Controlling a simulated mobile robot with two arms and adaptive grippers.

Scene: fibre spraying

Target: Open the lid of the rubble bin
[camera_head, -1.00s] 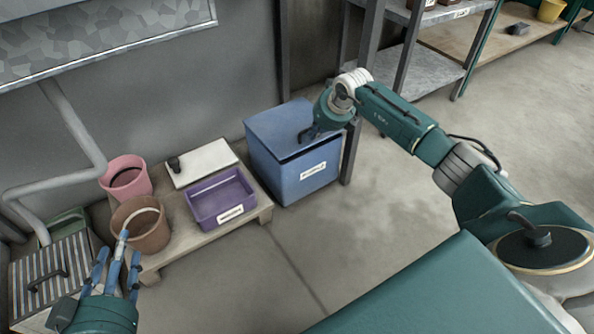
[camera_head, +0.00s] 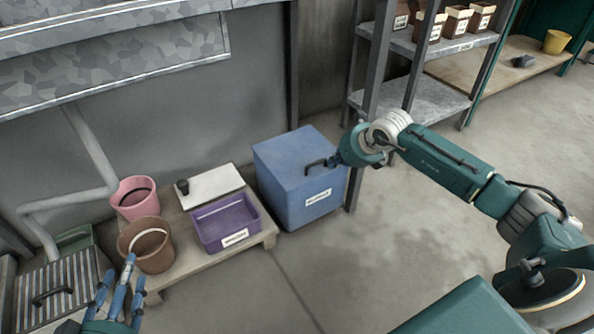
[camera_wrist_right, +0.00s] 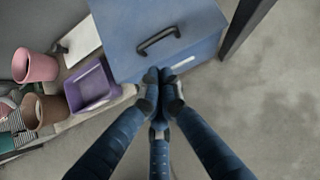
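The blue rubble bin (camera_head: 280,190) stands on the floor against the wall, with a white label on its front. Its lid (camera_head: 290,150) lies flat on top and looks closed. A dark bar handle (camera_head: 318,163) sits on the lid near the front edge; it also shows in the right wrist view (camera_wrist_right: 158,39). My right gripper (camera_wrist_right: 160,76) has its fingertips together with nothing seen between them, just short of the handle and apart from it. My left gripper (camera_head: 118,285) is open and empty, with fingers spread, near the brown pot.
A low wooden pallet (camera_head: 262,240) left of the bin carries a purple tray (camera_head: 225,222), a white board (camera_head: 212,186) and pots. A metal shelf (camera_head: 420,100) with a dark post stands to the bin's right. Floor in front is clear.

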